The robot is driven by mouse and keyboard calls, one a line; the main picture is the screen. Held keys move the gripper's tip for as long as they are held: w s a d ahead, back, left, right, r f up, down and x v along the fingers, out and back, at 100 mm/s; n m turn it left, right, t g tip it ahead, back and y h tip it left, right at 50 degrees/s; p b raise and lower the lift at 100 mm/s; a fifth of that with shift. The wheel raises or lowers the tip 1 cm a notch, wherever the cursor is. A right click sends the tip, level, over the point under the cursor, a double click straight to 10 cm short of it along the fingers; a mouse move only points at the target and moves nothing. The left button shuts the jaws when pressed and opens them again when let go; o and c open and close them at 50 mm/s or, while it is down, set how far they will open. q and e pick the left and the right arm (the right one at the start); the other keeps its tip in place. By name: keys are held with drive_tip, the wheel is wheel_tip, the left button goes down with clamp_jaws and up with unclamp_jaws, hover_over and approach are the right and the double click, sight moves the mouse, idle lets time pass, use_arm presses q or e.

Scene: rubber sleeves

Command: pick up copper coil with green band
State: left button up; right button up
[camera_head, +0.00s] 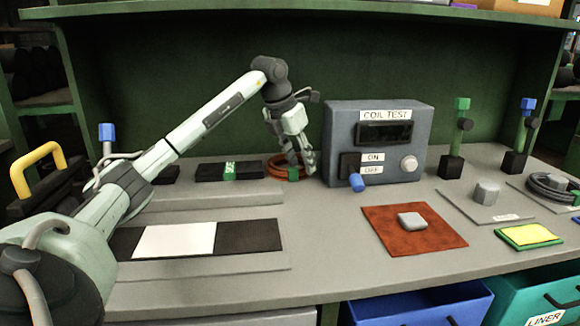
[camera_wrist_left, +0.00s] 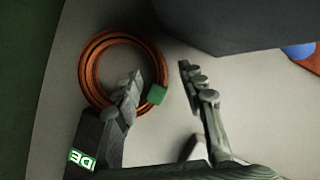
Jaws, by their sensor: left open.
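The copper coil (camera_head: 276,165) lies flat on the grey bench at the back, left of the coil tester. Its green band (camera_head: 293,174) faces the front right. In the left wrist view the coil (camera_wrist_left: 88,72) is a whole ring, with the green band (camera_wrist_left: 157,94) at its lower right. My left gripper (camera_head: 306,166) is open and empty, pointing down at the coil's right side. In the left wrist view, one finger of the gripper (camera_wrist_left: 160,75) overlaps the coil beside the band, and the other is to the right over bare bench. I cannot tell whether a finger touches the coil.
The grey COIL TEST box (camera_head: 408,128) stands close right of the gripper. A dark block with a green label (camera_head: 229,170) lies left of the coil. A rust-coloured mat (camera_head: 432,240) with a grey block lies in front. The bench between holds free room.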

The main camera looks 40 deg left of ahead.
use_arm(q)
drive_tip(key=shift+x, duration=0.85)
drive_tip(key=shift+w, duration=0.1)
drive_tip(key=shift+c, duration=0.4)
clamp_jaws()
drive_tip(key=shift+r, duration=0.15)
